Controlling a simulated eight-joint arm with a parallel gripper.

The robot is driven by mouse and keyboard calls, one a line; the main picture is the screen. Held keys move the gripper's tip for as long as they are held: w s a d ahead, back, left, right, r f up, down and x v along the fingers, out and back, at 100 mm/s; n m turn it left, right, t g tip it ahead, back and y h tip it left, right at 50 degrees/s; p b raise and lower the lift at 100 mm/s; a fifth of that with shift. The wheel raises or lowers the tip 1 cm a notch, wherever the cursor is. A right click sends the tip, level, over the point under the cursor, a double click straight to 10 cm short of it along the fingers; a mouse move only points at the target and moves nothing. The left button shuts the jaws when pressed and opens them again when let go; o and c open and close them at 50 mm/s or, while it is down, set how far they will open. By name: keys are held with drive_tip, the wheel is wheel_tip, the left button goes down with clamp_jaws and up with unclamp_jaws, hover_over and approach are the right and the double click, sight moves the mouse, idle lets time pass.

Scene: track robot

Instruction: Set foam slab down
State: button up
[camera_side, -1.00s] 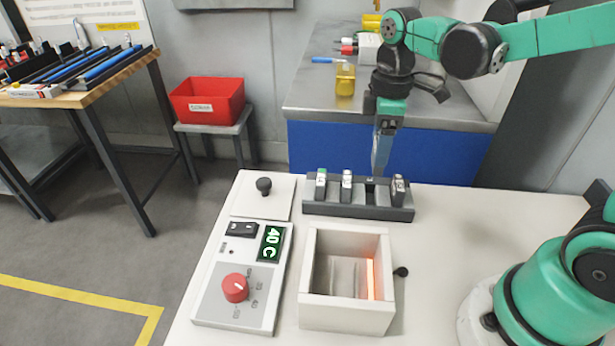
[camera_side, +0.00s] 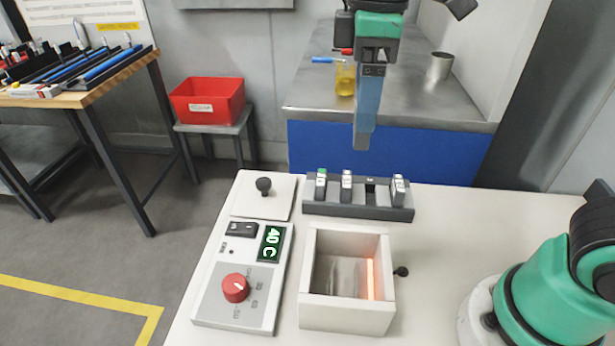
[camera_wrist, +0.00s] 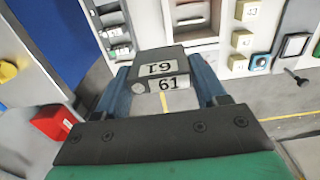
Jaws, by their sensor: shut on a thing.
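My gripper (camera_side: 365,125) is shut, with blue fingers pointing down, above and behind the slotted rack (camera_side: 330,207) on the white table. The labels look like 19 and 61. In the side view only a grey tip of the slab (camera_side: 361,142) shows below the fingers. The rack holds several upright labelled pieces and has a dark gap right of its middle.
An open white box (camera_side: 345,318) with a glowing orange strip inside stands in front of the rack. Left of it are a control panel (camera_side: 215,305) showing 40 C and a plate with a black knob (camera_side: 264,186). A red bin (camera_side: 208,100) stands behind. A metal cup (camera_side: 439,68) is on the back bench.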

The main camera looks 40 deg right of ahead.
drive_tip(key=s+a, duration=0.5)
wheel_tip(320, 180, down, 20)
drive_tip(key=shift+r, duration=0.15)
idle(0.4)
drive_tip(key=o, duration=0.8)
drive_tip(key=shift+o, duration=0.8)
